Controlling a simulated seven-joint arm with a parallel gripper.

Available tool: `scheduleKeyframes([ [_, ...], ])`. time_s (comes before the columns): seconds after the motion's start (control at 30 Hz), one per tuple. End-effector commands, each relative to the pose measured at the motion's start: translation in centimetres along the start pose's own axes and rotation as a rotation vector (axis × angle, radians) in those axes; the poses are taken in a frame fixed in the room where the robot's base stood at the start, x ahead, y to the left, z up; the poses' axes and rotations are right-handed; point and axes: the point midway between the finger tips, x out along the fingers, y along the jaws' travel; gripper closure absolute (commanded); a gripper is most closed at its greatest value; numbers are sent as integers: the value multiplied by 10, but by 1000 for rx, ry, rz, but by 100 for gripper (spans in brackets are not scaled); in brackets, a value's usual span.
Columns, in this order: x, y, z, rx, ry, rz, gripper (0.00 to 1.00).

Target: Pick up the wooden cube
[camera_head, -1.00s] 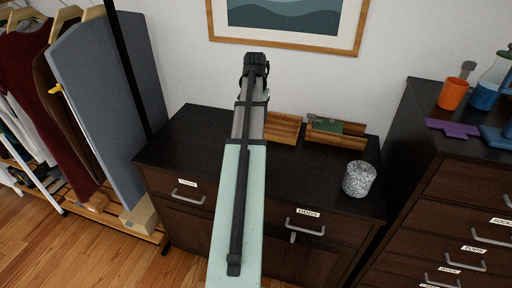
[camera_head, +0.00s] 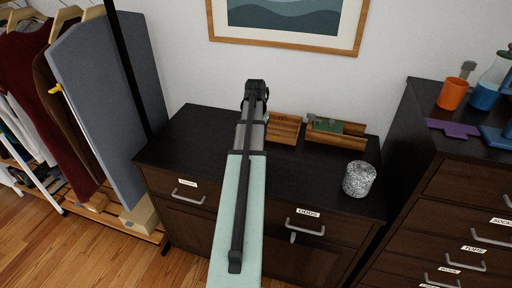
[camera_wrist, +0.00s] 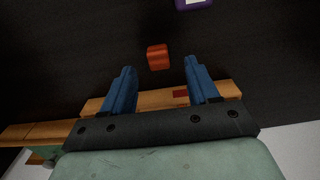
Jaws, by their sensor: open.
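A small reddish-orange cube (camera_wrist: 158,57), likely the wooden cube, sits on the dark cabinet top (camera_wrist: 60,50) in the wrist view. My gripper (camera_wrist: 159,66) has two blue fingers spread wide apart and nothing between them is held. The cube appears just past the fingertips, about midway between them. In the head view my arm and wrist reach over the dark cabinet top (camera_head: 190,135), and the cube and fingertips are hidden there.
A wooden tray (camera_head: 285,129) and a wooden box with a green item (camera_head: 325,127) stand at the back of the cabinet. A speckled pot (camera_head: 359,180) is at the right. In the wrist view, a purple object (camera_wrist: 192,4) shows at the top edge. The cabinet top's left part is clear.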

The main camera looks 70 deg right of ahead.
Motion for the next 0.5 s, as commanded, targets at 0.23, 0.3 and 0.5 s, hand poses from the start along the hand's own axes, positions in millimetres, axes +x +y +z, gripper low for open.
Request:
scheduleKeyframes([
  [0.23,31,2,-1,0,-2,1,40],
  [0.3,36,2,-1,0,-1,0,40],
  [0.5,39,2,-1,0,0,0,40],
])
